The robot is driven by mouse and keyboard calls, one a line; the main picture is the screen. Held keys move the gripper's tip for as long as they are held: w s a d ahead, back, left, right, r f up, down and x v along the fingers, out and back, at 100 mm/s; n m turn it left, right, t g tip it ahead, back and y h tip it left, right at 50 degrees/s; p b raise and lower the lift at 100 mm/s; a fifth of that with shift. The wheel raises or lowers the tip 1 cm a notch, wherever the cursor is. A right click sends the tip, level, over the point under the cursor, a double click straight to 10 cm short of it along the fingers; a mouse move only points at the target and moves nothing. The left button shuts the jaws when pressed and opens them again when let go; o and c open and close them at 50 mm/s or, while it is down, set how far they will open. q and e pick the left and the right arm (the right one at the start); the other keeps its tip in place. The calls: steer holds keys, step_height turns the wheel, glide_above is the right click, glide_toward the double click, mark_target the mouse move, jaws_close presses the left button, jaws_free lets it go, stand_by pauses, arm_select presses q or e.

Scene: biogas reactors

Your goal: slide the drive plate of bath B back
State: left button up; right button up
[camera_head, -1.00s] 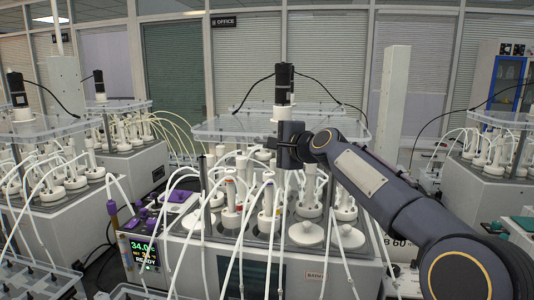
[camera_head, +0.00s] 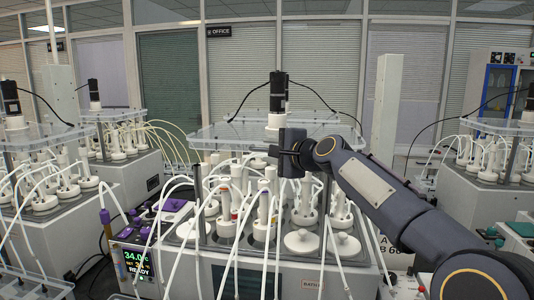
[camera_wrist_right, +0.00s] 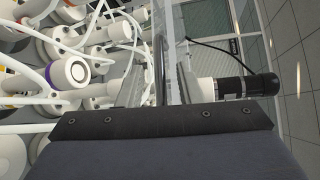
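The drive plate (camera_head: 225,133) of bath B is a clear sheet above the central bath, with a black motor (camera_head: 279,90) on a white collar standing on it. In the right wrist view the plate (camera_wrist_right: 174,45) shows nearly edge-on, and the motor (camera_wrist_right: 245,86) lies to its right. My right gripper (camera_head: 274,151) is at the plate's front edge, right of its middle. In the wrist view its two fingers (camera_wrist_right: 160,88) stand apart, with the plate's edge between them; contact cannot be made out. My left gripper is out of view.
White bottles and tubes (camera_head: 263,215) crowd the bath under the plate. A display (camera_head: 137,262) reading READY is at its front left. Similar baths with clear plates stand left (camera_head: 40,133) and right (camera_head: 500,127). A white column (camera_head: 387,112) rises behind right.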

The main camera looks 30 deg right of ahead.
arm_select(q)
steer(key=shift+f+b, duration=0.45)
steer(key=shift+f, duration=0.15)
arm_select(e)
steer(key=v, duration=0.5)
steer(key=shift+s, duration=0.3)
